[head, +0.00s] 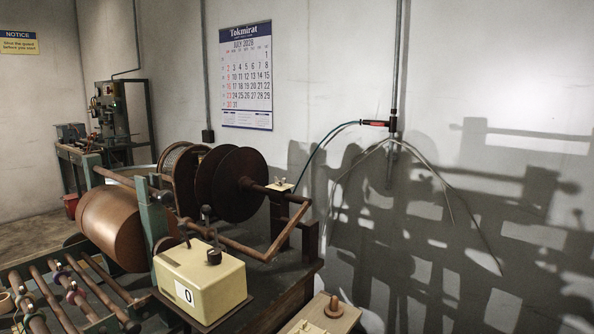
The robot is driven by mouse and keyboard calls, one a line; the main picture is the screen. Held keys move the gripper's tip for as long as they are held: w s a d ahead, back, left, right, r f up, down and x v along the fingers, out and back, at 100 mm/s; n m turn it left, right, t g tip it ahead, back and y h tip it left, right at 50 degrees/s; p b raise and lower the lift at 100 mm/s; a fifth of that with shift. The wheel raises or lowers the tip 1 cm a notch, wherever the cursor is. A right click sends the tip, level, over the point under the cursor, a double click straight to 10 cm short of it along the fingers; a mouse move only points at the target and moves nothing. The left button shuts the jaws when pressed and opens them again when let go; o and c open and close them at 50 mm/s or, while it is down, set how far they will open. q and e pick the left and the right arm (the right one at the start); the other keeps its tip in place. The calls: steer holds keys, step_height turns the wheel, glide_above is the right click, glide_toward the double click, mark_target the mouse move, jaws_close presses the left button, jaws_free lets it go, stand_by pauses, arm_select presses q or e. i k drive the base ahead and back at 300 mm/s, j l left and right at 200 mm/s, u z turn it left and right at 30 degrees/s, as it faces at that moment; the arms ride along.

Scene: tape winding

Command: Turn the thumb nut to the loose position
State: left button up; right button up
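A small wing-shaped piece that looks like the thumb nut (279,181) sits on a pale plate (280,187) at the right end of the spool shaft (262,188). It is too small to tell whether it is at the loose position. Large dark brown discs (238,184) stand on the shaft to its left. A bent brown bar (290,228) runs below and to the right of the plate. Neither of my grippers shows in the head view.
A cream box (200,283) with a black-knobbed lever (213,250) and a "0" label stands in front. A large brown roller (110,228) is at left. A wooden board (318,322) with a peg lies at the bottom. A hose (325,145) hangs by the wall.

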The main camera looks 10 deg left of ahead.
mark_target(280, 182)
steer(key=i+l, duration=1.55)
steer(key=i+l+u, duration=0.15)
steer(key=i+l, duration=0.15)
steer(key=i+l+u, duration=0.1)
steer(key=i+l, duration=0.2)
steer(key=l, duration=0.2)
